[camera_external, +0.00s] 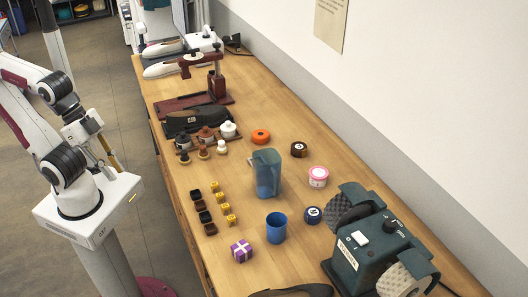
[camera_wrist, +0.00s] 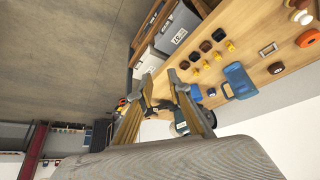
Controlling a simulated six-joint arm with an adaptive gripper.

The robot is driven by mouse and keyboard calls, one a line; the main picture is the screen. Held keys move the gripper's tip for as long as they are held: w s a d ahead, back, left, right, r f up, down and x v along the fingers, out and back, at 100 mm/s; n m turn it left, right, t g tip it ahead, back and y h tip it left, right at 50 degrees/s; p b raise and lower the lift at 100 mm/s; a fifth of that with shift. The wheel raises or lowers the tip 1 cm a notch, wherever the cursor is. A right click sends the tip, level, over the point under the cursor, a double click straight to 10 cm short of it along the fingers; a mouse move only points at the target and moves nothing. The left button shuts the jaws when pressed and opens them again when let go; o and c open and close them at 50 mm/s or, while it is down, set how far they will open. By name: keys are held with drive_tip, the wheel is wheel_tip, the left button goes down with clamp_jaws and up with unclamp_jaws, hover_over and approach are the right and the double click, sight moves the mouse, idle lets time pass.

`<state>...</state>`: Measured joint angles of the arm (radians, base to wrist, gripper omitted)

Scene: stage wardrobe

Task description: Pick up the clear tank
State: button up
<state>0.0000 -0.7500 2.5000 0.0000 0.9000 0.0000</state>
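The clear tank (camera_external: 267,173) is a translucent blue-grey, pitcher-like vessel with a handle-like part on its upper left. It stands upright in the middle of the wooden bench. It also shows in the wrist view (camera_wrist: 240,82), at the right, beyond my fingers. My gripper (camera_external: 112,160) is left of the bench in the external view, well away from the tank, and is small and partly obscured there. In the wrist view my gripper (camera_wrist: 160,82) shows two fingers apart with nothing held between them.
A blue cup (camera_external: 276,227) and a purple box (camera_external: 241,250) stand in front of the tank. A pink-and-white tin (camera_external: 319,176) and a dark roll (camera_external: 313,214) are to its right. Small yellow pieces (camera_external: 223,207) lie left. A green machine (camera_external: 366,254) is at front right.

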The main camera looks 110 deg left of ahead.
drive_tip(key=w+d+r+n+t+h, duration=0.1)
drive_tip(key=w+d+r+t, duration=0.15)
drive_tip(key=w, duration=1.35)
drive_tip(key=w+a+f+n+t+y, duration=0.1)
drive_tip(key=w+a+n, duration=0.1)
drive_tip(key=w, duration=0.5)
drive_tip(key=w+a+f+n+t+y, duration=0.1)
drive_tip(key=w+a+f+n+t, duration=0.1)
drive_tip(key=w, duration=0.5)
drive_tip(key=w+a+f+n+y, duration=0.3)
drive_tip(key=w+a+f+y, duration=0.3)
drive_tip(key=a, duration=0.4)
drive_tip(key=n+g+y, duration=0.3)
drive_tip(key=y, duration=0.1)
approach(269, 178)
drive_tip(key=w+f, duration=0.2)
drive_tip(key=w, duration=0.2)
drive_tip(key=shift+w+d+r, duration=0.1)
drive_tip(key=shift+d+r, duration=0.1)
drive_tip(key=shift+d, duration=0.15)
drive_tip(key=shift+x, duration=1.3)
